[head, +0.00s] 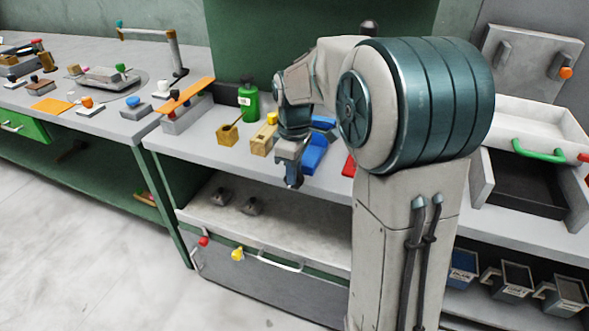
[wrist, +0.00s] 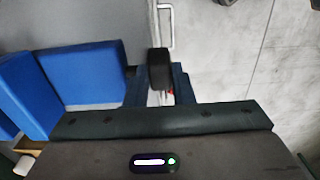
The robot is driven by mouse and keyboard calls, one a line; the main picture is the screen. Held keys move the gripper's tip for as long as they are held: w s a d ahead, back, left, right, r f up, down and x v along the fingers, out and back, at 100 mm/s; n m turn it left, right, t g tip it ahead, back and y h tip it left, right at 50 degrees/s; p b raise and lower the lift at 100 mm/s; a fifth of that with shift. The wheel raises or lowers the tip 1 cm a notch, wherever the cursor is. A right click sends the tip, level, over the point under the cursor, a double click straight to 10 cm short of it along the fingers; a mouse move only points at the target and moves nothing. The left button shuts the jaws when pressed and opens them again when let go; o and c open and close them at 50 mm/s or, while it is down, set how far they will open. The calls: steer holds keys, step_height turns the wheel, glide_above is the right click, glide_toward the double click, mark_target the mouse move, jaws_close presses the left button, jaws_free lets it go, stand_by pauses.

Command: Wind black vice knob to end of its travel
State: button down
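The blue vice shows in the wrist view as blue blocks (wrist: 85,75) at the left, and in the head view as a blue body (head: 315,152) near the bench's front edge, partly behind my arm. The black vice knob (wrist: 159,66) is in the middle of the wrist view, out past the bench edge. My gripper (head: 292,182) points down at the front of the vice. In the wrist view its dark blue fingers (wrist: 160,88) stand on both sides of the knob with no clear gap. The head view hides the knob behind my gripper.
A green bottle (head: 248,102) and wooden blocks (head: 263,140) stand left of the vice. A red piece (head: 349,166) lies to its right. Below are a shelf with small grey parts (head: 250,206) and a drawer with a pale handle (head: 280,263). The floor at left is clear.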

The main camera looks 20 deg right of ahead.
mark_target(303, 179)
steer(key=shift+d+b, duration=0.1)
steer(key=shift+b, duration=0.25)
